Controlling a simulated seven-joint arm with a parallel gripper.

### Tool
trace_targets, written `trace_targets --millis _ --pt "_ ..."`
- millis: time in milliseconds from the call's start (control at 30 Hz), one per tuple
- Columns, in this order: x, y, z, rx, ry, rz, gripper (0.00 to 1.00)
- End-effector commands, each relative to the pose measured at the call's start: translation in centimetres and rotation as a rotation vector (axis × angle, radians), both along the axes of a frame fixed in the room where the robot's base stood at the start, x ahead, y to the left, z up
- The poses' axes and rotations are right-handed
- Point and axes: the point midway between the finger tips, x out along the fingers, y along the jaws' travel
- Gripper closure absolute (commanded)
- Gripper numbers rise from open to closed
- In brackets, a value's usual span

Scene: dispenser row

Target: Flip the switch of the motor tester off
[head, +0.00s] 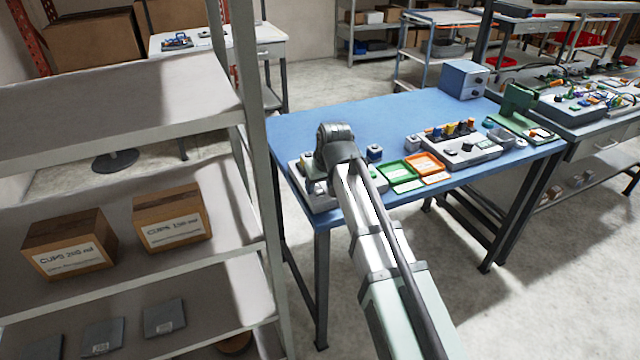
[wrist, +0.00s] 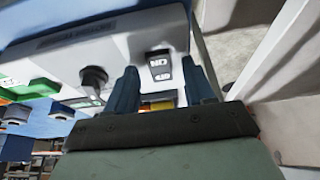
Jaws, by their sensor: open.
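The motor tester (head: 321,203), a light grey box, sits at the left front corner of the blue table, partly hidden behind my arm. In the wrist view, the grey box (wrist: 125,48) has a dark label strip, a black knob (wrist: 94,78) and a rocker switch (wrist: 159,67) with ON lettering. Which side of the rocker is pressed is unclear. My gripper (wrist: 161,74) is open, its two blue fingers either side of the rocker in the picture. I cannot tell whether they touch the box. The head view hides the fingertips.
Green (head: 397,172) and orange (head: 428,166) trays lie right of the tester. A second grey control box (head: 460,150) and a green stand (head: 515,105) are farther right. A metal shelf (head: 255,150) stands close on the left. The table's back middle is clear.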

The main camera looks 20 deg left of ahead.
Motion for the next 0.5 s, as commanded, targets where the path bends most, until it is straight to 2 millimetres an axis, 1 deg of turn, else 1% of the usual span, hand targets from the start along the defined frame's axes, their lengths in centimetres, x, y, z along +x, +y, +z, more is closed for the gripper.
trace_targets --millis 67,100,500 --pt "0.00 0.00 0.01 0.000 0.000 0.000 0.47" --pt "0.00 0.00 0.02 0.000 0.000 0.000 0.49" --pt "-0.01 -0.01 0.04 0.000 0.000 0.000 0.87"
